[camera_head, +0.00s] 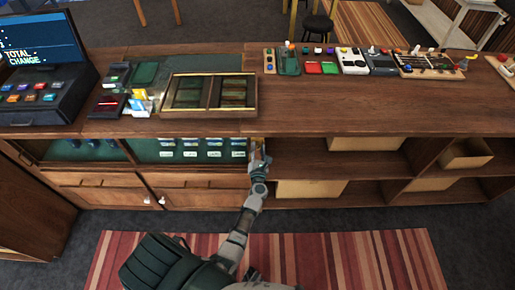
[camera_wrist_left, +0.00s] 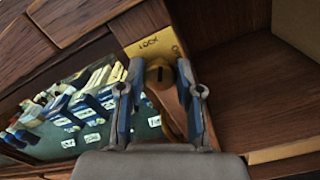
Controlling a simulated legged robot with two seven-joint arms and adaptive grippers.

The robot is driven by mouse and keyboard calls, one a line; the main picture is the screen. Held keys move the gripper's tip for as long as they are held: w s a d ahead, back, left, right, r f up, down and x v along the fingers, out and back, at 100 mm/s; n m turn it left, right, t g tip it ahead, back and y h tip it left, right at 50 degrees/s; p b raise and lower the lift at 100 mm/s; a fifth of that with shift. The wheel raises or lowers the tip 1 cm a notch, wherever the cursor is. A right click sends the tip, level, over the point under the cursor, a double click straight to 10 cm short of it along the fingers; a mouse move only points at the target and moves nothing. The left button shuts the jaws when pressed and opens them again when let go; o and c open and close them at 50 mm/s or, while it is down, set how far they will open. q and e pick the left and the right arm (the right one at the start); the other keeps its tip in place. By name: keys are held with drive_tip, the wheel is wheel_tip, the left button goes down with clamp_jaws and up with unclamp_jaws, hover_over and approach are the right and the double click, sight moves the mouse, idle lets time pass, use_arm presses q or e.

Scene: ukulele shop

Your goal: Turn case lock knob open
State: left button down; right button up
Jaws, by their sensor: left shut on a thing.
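The brass lock knob (camera_wrist_left: 159,74) sits between the fingertips of my left gripper (camera_wrist_left: 160,82) in the left wrist view. Its dark slot looks roughly upright. The fingers are shut on it from both sides. A yellow plate (camera_wrist_left: 151,44) reading "LOCK" is just above the knob; a second word at its right edge is partly cut off. The glass-fronted case (camera_wrist_left: 143,131) with labelled items is left of the knob. In the head view my left gripper (camera_head: 259,160) is at the case's right end, below the counter, and hides the knob. My right gripper is not in view.
The wooden counter top (camera_head: 330,115) overhangs the case. Open shelves with a wooden box (camera_head: 312,188) lie right of the gripper. Drawers (camera_head: 190,195) are below the case. A till (camera_head: 42,70) and several small items stand on the counter.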

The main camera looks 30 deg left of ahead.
use_arm(q)
drive_tip(key=m+p, duration=0.1)
drive_tip(key=m, duration=0.2)
drive_tip(key=shift+d+m, duration=0.1)
drive_tip(key=shift+m, duration=0.3)
drive_tip(key=m+p, duration=0.2)
drive_tip(key=m, duration=0.3)
drive_tip(key=shift+d+f, duration=0.1)
drive_tip(key=shift+f+m+p, duration=0.2)
drive_tip(key=shift+m+p, duration=0.55)
drive_tip(key=shift+m, duration=1.15)
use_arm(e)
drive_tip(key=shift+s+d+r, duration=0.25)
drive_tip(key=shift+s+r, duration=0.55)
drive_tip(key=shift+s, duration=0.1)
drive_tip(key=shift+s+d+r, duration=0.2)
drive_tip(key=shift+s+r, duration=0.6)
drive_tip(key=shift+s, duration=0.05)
use_arm(q)
drive_tip(key=shift+f, duration=0.1)
drive_tip(key=c, duration=1)
unclamp_jaws()
drive_tip(key=shift+o, duration=1)
drive_tip(key=shift+w, duration=0.1)
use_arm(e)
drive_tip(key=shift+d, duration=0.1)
